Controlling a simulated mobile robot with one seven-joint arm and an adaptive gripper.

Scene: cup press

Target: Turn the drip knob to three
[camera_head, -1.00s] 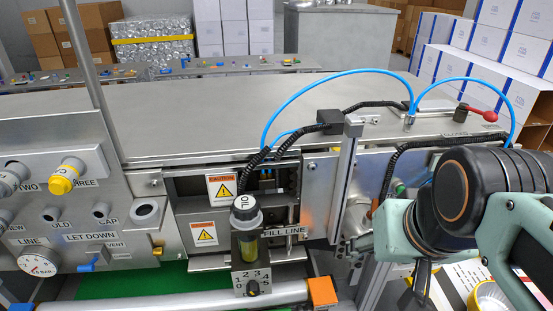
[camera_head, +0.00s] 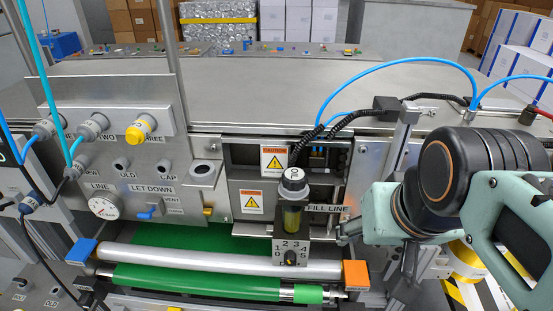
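A small dark knob (camera_head: 290,258) sits on a metal plate (camera_head: 277,247) marked with numbers from 0 to 5, below a yellowish sight tube (camera_head: 292,219). I take it for the drip knob; its name is not readable. Its pointer is too small to read. A round black knob with a white top (camera_head: 293,182) stands above the tube. My gripper (camera_head: 343,235) is to the right of the numbered plate, slightly higher in the picture and apart from the dark knob. Its fingers are small and seen edge-on, so I cannot tell whether they are open or shut.
An orange block (camera_head: 356,274) and a silver roller (camera_head: 220,262) lie below and beside the plate. A vertical metal post (camera_head: 401,140), blue hoses (camera_head: 400,66) and a black cable (camera_head: 345,118) are near my arm.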

